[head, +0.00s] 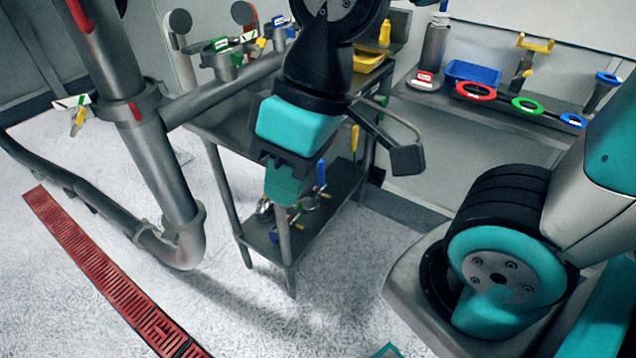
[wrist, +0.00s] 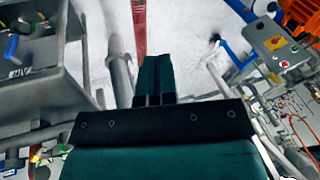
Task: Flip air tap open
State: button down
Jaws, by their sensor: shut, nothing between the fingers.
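In the wrist view, a small white label (wrist: 20,72) that seems to read AIR sits on a grey steel surface at the left edge. A blue handle (wrist: 12,45) is just above it, which may be the air tap; its open or closed position cannot be told. My gripper (wrist: 153,78) is shut and empty, its dark green fingers together, well to the right of the label. In the head view, my gripper (head: 283,192) points down in front of the steel table (head: 228,190), touching nothing that I can make out.
Tools and a blue bin (head: 472,73) line the back counter. The wrist view shows a control box (wrist: 280,50) at right. Pale floor lies open below.

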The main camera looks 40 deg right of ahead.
jog(key=w+d+f+m+t+h+b, duration=0.1)
jog(key=w+d+f+t+h+b, duration=0.1)
jog(key=w+d+f, duration=0.3)
jog(key=w+d+f+m+t+h+b, duration=0.1)
jog(key=w+d+f, duration=0.5)
jog(key=f, duration=0.7)
jog(key=w+d+f+m+t+h+b, duration=0.1)
jog(key=w+d+f+t+h+b, duration=0.2)
jog(key=w+f, duration=0.6)
jog(key=d+f+h+b, duration=0.1)
jog(key=d+h+b, duration=0.1)
jog(key=d+b, duration=0.1)
jog(key=shift+w+m, duration=0.35)
jog(key=shift+m, duration=0.05)
jog(key=shift+f, duration=0.1)
jog(key=w+d+f, duration=0.6)
jog(key=d+f, duration=0.1)
jog(key=f, duration=0.1)
jog(key=shift+w, duration=0.25)
